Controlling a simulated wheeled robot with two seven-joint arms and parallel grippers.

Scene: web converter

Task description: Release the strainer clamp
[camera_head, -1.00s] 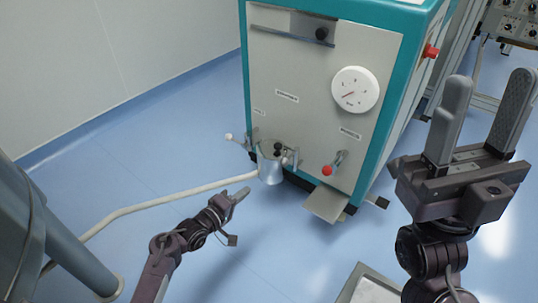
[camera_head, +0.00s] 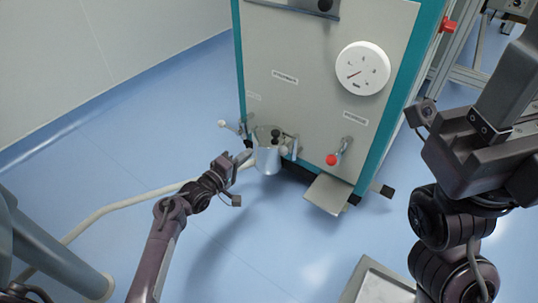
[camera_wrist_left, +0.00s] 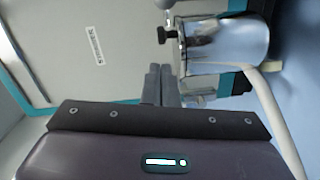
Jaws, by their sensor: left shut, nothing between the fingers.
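The strainer is a shiny metal pot (camera_head: 267,157) low on the front of the teal and grey machine, with a hose at its lower left. A clamp with a dark knob (camera_head: 276,134) sits at its top. In the left wrist view the strainer (camera_wrist_left: 222,42) is at the upper right, with the dark clamp knob (camera_wrist_left: 166,35) beside its rim. My left gripper (camera_head: 243,157) is just left of the strainer. Its fingers (camera_wrist_left: 161,84) are together and empty; contact with the strainer cannot be told. My right gripper (camera_head: 505,85) is raised at the right, its fingertips out of frame.
A white dial (camera_head: 363,68) and a red-knobbed lever (camera_head: 332,159) are on the machine front. A metal plate (camera_head: 328,193) juts out below. The pale hose (camera_head: 125,203) runs across the blue floor. A grey tray (camera_head: 362,270) is at the bottom.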

